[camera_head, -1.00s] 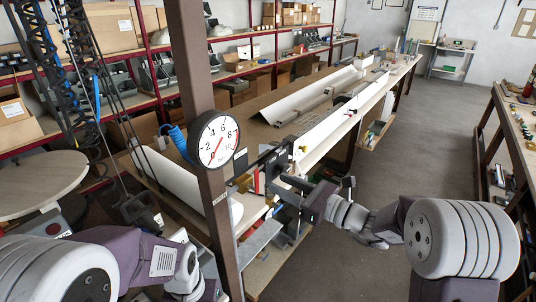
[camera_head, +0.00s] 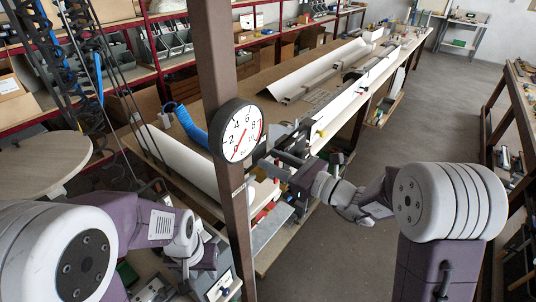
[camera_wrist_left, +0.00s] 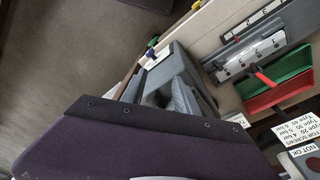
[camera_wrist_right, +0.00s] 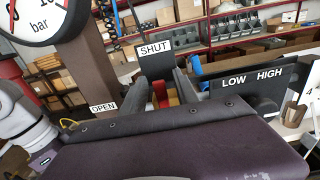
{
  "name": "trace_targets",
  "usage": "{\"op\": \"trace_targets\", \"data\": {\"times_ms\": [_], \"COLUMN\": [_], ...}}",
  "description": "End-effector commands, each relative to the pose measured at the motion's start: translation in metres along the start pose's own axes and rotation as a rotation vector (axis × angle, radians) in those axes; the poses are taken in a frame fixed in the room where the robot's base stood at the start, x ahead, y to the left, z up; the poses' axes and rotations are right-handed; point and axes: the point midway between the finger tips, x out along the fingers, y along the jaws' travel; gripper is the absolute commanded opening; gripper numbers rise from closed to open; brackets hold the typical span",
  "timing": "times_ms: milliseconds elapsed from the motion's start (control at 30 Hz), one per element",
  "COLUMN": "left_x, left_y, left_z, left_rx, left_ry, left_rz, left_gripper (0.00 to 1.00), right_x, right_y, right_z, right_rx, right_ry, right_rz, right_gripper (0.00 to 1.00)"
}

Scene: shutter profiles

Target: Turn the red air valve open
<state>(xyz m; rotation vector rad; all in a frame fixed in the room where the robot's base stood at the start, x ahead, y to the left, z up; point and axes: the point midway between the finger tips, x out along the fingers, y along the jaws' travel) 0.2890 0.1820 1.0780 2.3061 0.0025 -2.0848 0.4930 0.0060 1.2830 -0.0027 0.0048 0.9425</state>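A round pressure gauge (camera_head: 238,131) hangs on a brown post (camera_head: 222,60); its rim also shows in the right wrist view (camera_wrist_right: 42,18). My right gripper (camera_head: 278,163) is just right of the gauge. In the right wrist view its fingers (camera_wrist_right: 160,92) stand apart, with red and yellow parts (camera_wrist_right: 172,97) between them. These may be the valve; its handle is not clear, and contact cannot be told. A SHUT sign (camera_wrist_right: 155,48) is behind the fingers, and an OPEN sign (camera_wrist_right: 103,107) is to their left. My left gripper (camera_wrist_left: 163,85) appears open and empty, low at the left.
A LOW HIGH panel (camera_wrist_right: 250,82) is right of the right gripper. A long workbench (camera_head: 300,75) with white profiles runs behind the post. Red and green trays (camera_wrist_left: 275,85) show in the left wrist view. A round table (camera_head: 40,160) stands at left. The right aisle floor is clear.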

Motion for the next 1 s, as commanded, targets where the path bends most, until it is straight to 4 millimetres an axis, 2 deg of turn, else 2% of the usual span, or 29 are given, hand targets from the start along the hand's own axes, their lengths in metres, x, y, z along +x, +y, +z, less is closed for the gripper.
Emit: {"op": "trace_targets", "data": {"times_ms": [167, 200, 300, 1000], "left_x": [0.0, 0.0, 0.0001, 0.0001], "left_y": [0.0001, 0.0001, 0.0001, 0.0001], "left_z": [0.0003, 0.0002, 0.0002, 0.0001], "left_rx": [0.0, 0.0, 0.0, 0.0], "left_ry": [0.0, 0.0, 0.0, 0.0], "left_rz": [0.0, 0.0, 0.0, 0.0], "left_gripper": [0.36, 0.36, 0.36, 0.36], "right_x": [0.0, 0.0, 0.0, 0.0003], "right_y": [-0.0001, -0.0001, -0.0002, 0.0001], "right_z": [0.0, 0.0, 0.0, -0.0003], "right_rx": [0.0, 0.0, 0.0, 0.0], "right_ry": [0.0, 0.0, 0.0, 0.0], "right_rz": [0.0, 0.0, 0.0, 0.001], "right_gripper": [0.36, 0.25, 0.0, 0.0]}}
